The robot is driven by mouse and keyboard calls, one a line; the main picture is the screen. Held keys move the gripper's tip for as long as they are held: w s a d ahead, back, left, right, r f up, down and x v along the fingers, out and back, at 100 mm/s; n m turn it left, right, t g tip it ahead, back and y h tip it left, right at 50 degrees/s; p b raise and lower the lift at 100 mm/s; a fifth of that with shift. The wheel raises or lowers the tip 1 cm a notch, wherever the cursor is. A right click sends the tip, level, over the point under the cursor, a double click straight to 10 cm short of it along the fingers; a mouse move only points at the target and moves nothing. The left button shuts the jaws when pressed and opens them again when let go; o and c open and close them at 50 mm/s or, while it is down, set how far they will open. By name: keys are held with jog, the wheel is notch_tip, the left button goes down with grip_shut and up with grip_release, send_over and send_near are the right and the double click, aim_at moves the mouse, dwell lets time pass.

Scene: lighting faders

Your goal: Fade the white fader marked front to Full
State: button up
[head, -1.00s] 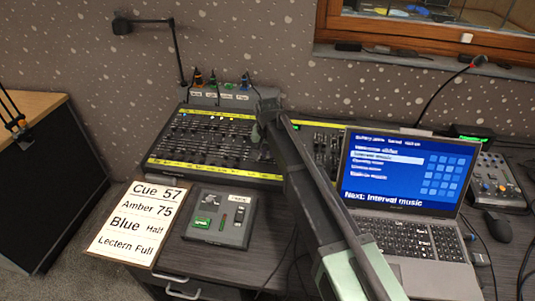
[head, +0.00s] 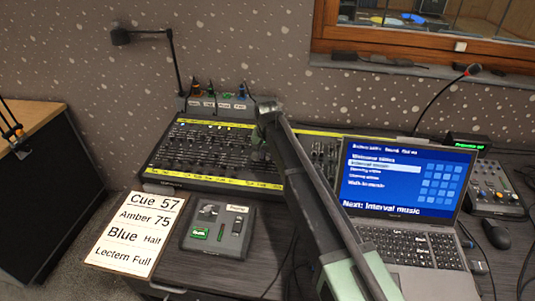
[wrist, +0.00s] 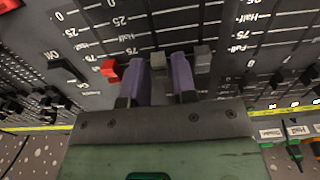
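The fader desk (head: 193,150), black with yellow strips, stands at the back of the table in the head view. My gripper (wrist: 161,57) is low over its fader field. The fingers look open around the knob. A red knob (wrist: 110,71) is just left of them and a darker grey knob (wrist: 202,57) just right. Printed scales run beside the slots. The word "front" is not readable, and the knob's lower part is hidden.
A cue card (head: 134,234) and a small control box (head: 218,230) lie in front of the desk. A laptop (head: 405,190) stands close right of my arm. A small mixer (head: 494,188) and mouse (head: 496,234) are farther right. A lamp (head: 122,36) overhangs the left back.

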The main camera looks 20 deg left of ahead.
aim_at(267, 158)
jog(key=shift+r, duration=0.1)
jog(key=shift+r+p, duration=1.2)
jog(key=shift+p, duration=0.05)
notch_tip(267, 158, up, 11)
jog(key=p, duration=1)
jog(key=shift+s+f+p, duration=0.15)
jog(key=shift+s+p, duration=0.2)
jog(key=shift+s, duration=0.1)
